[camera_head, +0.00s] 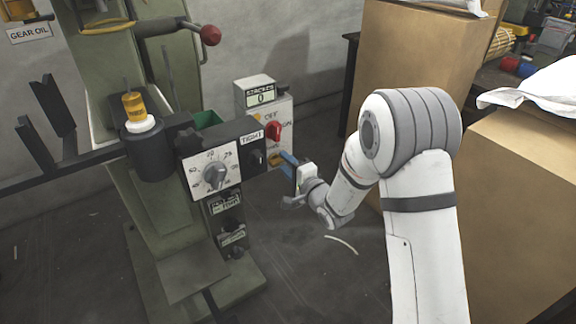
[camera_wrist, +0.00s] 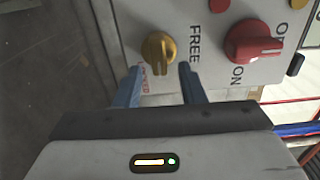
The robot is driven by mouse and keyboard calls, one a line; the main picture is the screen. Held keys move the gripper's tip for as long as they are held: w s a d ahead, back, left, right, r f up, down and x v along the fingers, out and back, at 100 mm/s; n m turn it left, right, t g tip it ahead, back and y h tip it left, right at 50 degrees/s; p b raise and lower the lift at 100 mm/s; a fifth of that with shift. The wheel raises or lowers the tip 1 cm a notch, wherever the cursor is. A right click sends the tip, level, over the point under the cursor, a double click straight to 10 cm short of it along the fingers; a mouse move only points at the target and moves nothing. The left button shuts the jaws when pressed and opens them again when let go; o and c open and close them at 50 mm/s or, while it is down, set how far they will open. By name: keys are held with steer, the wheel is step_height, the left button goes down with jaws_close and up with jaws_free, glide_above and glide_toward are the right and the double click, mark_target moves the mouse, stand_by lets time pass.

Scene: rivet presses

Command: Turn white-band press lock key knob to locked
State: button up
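The yellow lock key knob (camera_wrist: 158,48) sits on a light grey control box, with the word FREE to its right in the wrist view. A small red label (camera_wrist: 149,84) below it is partly hidden and hard to read. The knob's raised ridge runs roughly up and down in that picture; which end points I cannot tell. My gripper (camera_wrist: 160,70) is open, its two blue fingers apart with their tips at the near side of the knob, one to each side. I cannot tell whether they touch it. In the head view, my gripper (camera_head: 283,163) is at the box's lower part.
In the head view, the press's dark dial box (camera_head: 222,160) stands just left of my gripper. Cardboard boxes (camera_head: 415,55) stand behind my arm. Open floor lies below.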

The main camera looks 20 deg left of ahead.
steer(key=shift+d, duration=0.15)
steer(key=p+v, duration=0.1)
steer(key=v, duration=0.6)
steer(key=shift+s+d+p, duration=0.15)
steer(key=shift+s+p, duration=0.15)
steer(key=shift+p, duration=0.1)
steer(key=s+d+r+n+g+h+p, duration=0.15)
steer(key=d+r+n+h+p, duration=0.25)
steer(key=d+r+h+p, duration=1.2)
steer(key=s+d+r+n+g+y+p, duration=0.1)
steer(key=s+d+r+n+g+p, duration=0.1)
steer(key=s+d+r+p, duration=0.4)
steer(key=s+d+r+n+g+y+p, duration=0.1)
steer(key=s+d+r+g+p, duration=0.4)
steer(key=s+r, duration=1.1)
step_height(320, 180, up, 2)
steer(key=d+n+p, duration=0.1)
steer(key=p, duration=0.2)
steer(key=shift+s+d, duration=0.2)
